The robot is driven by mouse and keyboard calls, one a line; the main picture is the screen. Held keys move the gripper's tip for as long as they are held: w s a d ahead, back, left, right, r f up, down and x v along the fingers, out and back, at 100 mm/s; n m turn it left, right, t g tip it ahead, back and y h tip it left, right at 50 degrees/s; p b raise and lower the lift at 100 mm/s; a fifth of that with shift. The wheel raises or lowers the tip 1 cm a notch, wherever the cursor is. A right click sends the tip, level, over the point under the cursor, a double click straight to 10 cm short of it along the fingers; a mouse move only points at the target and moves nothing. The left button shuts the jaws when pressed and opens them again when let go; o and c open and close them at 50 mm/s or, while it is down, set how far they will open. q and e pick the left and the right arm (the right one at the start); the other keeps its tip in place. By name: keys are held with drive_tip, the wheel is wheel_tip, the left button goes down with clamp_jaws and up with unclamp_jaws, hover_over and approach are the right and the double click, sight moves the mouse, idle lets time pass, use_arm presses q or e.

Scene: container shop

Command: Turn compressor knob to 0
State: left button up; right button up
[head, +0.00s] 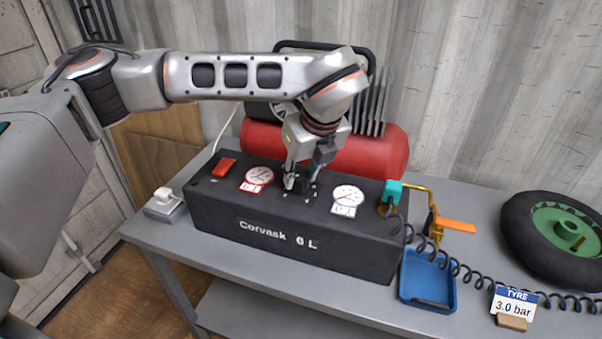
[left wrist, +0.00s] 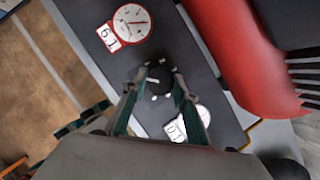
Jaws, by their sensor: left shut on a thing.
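The compressor's dark box (head: 290,235), labelled "Corvask 6 L", stands on a grey table. Its black knob (left wrist: 159,82) sits on the top panel between two gauges and carries a white pointer line. The red-rimmed gauge (head: 259,175) is on the left, with a tag that seems to read 6.1 in the left wrist view. The white gauge (head: 347,196) is on the right, its tag seeming to read 0.1. My left gripper (head: 303,180) points down and is shut on the knob, with a finger on either side in the left wrist view. The fingers partly hide the knob's scale marks.
A red tank (head: 385,150) with fins stands behind the box. A red switch (head: 223,167) is at the box's left. A blue tray (head: 428,281), coiled hose, brass fitting with orange lever (head: 455,225), "TYRE 3.0 bar" sign (head: 514,302) and wheel (head: 560,238) are right.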

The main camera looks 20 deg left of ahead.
use_arm(q)
drive_tip(key=o, duration=1.1)
drive_tip(key=v, duration=1.2)
drive_tip(key=shift+w+r, duration=0.1)
